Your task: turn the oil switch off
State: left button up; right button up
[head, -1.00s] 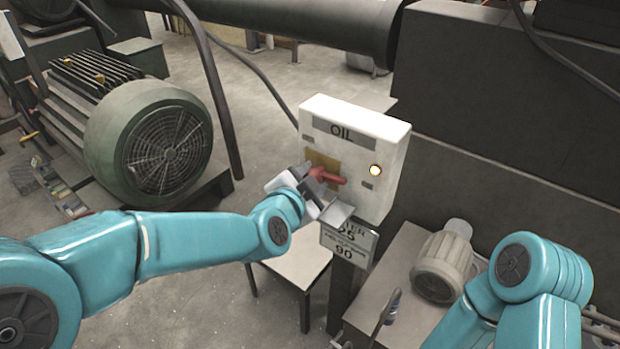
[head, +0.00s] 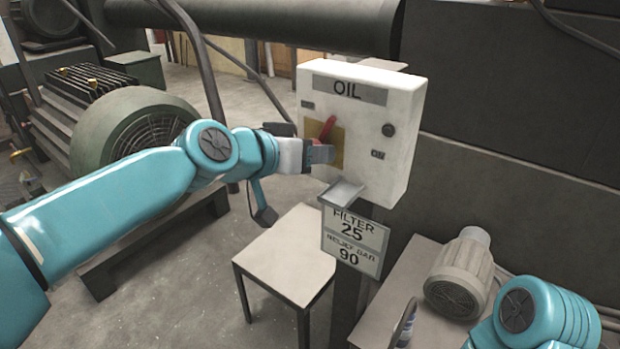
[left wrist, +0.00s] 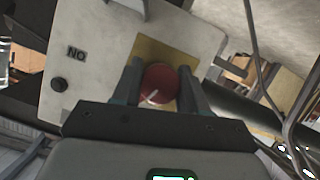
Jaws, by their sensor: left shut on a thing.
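The white oil switch box (head: 400,100) stands on a post in the middle of the head view, with an OIL label at its top. Its red switch handle (head: 328,130) sits on a yellow plate and points up, leaning slightly right. The indicator lamp (head: 388,130) at the right of the box is dark. My left gripper (head: 318,155) is at the handle and shut on it. In the left wrist view the round red switch (left wrist: 159,84) lies between the two fingers (left wrist: 160,90). My right gripper is out of view; only part of my right arm shows at the lower right.
A small metal tray (head: 343,192) and a FILTER sign (head: 354,238) are just below the box. A small table (head: 285,255) stands below left, and a grey motor (head: 460,275) stands at the right. A large green motor (head: 130,130) is behind my left arm.

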pick_arm(q)
jog(key=n+h+b, duration=0.1)
jog(key=n+b, duration=0.1)
jog(key=shift+n+g, duration=0.3)
jog(key=shift+n+h+b, duration=0.4)
jog(key=shift+h+b, duration=0.05)
jog(key=shift+h, duration=0.05)
jog(key=shift+r, duration=0.15)
jog(key=o, duration=1)
jog(key=shift+o, duration=0.2)
jog(key=v, duration=1.6)
jog(key=shift+a, duration=0.2)
